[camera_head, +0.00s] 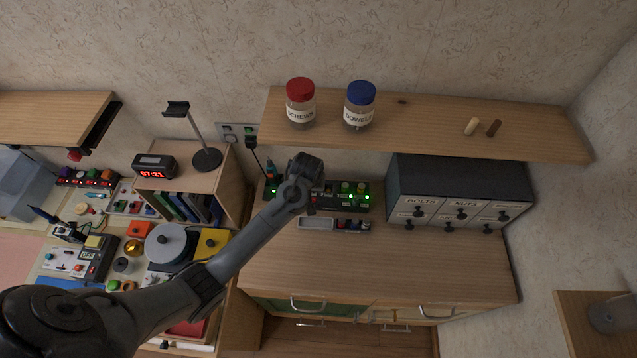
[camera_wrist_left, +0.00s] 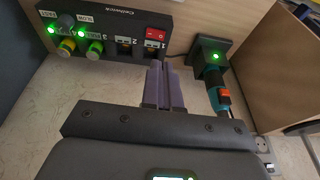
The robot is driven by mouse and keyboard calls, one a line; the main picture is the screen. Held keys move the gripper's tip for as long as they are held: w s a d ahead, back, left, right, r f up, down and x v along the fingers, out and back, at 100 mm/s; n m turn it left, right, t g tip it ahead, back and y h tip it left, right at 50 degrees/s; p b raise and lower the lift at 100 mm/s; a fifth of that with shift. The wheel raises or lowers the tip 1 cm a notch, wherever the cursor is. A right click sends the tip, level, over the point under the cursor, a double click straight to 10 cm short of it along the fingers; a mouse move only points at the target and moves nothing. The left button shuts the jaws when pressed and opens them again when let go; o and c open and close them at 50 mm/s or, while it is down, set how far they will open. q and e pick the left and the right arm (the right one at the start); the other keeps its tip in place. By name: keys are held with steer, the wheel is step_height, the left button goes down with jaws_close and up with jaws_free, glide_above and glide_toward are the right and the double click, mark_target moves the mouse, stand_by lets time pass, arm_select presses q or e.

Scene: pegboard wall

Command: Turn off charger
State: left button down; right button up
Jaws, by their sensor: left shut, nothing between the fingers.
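The black charger (camera_wrist_left: 110,32) stands against the wall in the left wrist view, seen upside down, with a red switch (camera_wrist_left: 157,34) at its right end. Two yellow-green cells (camera_wrist_left: 67,47) sit in it beside lit green lights. It also shows in the head view (camera_head: 348,201), partly behind my left arm, with green lights on. My left gripper (camera_wrist_left: 164,66) is shut and empty, its fingertips just in front of the switch end; I cannot tell whether they touch. In the head view its fingers are hidden behind the wrist. My right gripper is not in view.
A teal and orange tool (camera_wrist_left: 215,80) stands in a small dock with a green light, close beside the fingers. Two jars (camera_head: 300,105) stand on the shelf (camera_head: 430,134) above. A drawer cabinet (camera_head: 455,185) is to the right. The front bench top (camera_head: 370,262) is clear.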

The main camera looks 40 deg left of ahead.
arm_select(q)
steer(key=shift+w, duration=0.15)
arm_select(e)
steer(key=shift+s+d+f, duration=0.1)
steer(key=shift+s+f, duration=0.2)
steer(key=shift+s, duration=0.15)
arm_select(q)
steer(key=shift+f, duration=0.1)
steer(key=x, duration=0.9)
steer(key=shift+w+a+f, duration=0.1)
steer(key=shift+f, duration=0.3)
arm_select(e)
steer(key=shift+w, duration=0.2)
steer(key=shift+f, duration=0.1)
